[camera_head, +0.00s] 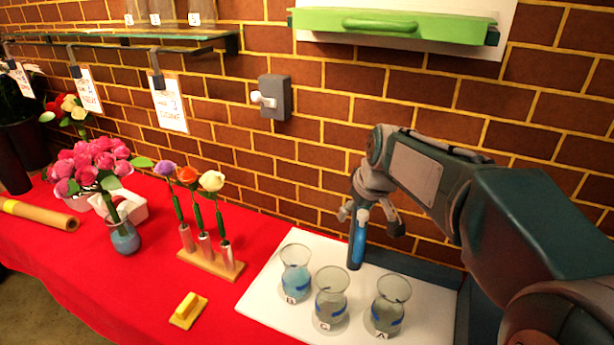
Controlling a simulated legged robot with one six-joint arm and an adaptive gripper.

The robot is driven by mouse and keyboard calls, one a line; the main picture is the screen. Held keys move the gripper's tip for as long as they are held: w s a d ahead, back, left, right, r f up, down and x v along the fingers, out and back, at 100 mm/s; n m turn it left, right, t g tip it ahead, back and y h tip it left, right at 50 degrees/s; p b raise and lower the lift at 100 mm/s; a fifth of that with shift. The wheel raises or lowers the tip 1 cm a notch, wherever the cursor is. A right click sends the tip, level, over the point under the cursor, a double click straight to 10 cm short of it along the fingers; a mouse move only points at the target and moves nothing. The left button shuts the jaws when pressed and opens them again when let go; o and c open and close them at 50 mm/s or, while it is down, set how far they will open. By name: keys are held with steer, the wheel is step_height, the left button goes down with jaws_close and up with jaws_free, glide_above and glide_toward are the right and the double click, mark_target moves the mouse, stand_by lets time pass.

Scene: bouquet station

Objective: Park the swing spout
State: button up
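A blue and dark upright post (357,245), which looks like part of the swing spout, stands at the back of the white tray (262,300). I cannot make out a separate spout arm; the top of the post is hidden at my gripper. My gripper (371,220) points down over the post's top with its fingers spread apart. I cannot tell whether it touches the post. Three glasses stand on the tray in front of it: glass B (296,278) with blue liquid, glass C (331,300) and glass A (388,305).
A wooden stand (212,262) holds three flowers in tubes. A yellow block (187,310), a blue vase (123,237) with pink flowers and a bamboo tube (38,214) are on the red table. A grey wall switch (275,97) and a green flap (395,24) are on the brick wall.

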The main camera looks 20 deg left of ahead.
steer(key=w+a+m+t+h, duration=0.2)
steer(key=a+m, duration=0.6)
steer(key=a, duration=0.3)
steer(key=shift+h, duration=0.3)
steer(key=shift+w+v, duration=0.15)
steer(key=shift+v, duration=1.15)
steer(key=shift+w+v, duration=0.15)
steer(key=shift+v, duration=1.15)
steer(key=shift+a+r, duration=0.15)
steer(key=shift+a, duration=0.05)
